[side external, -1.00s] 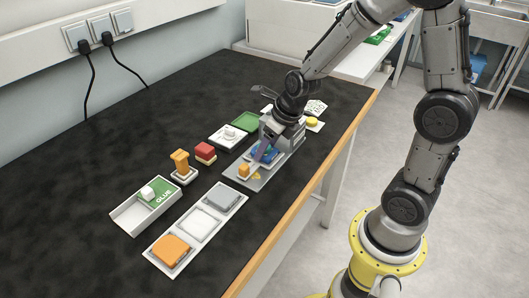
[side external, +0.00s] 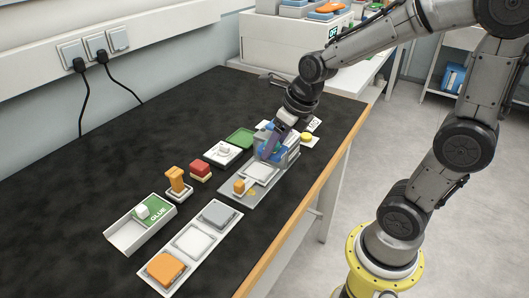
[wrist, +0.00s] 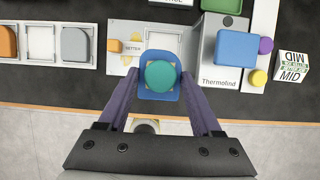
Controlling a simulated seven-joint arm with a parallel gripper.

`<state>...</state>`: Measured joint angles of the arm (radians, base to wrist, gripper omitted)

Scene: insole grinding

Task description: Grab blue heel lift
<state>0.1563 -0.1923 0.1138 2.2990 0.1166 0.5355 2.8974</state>
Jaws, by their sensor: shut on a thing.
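The blue heel lift (wrist: 148,93), a rounded blue pad with a teal round knob (wrist: 160,75) on top, is between my gripper's purple fingers (wrist: 160,88) in the wrist view. My gripper (side external: 269,148) is shut on it, raised over the grey station.
Yellow (wrist: 258,78) and purple (wrist: 265,45) buttons and a white MID box (wrist: 292,66) are at right. A three-slot tray (side external: 193,241) lies nearer, left.

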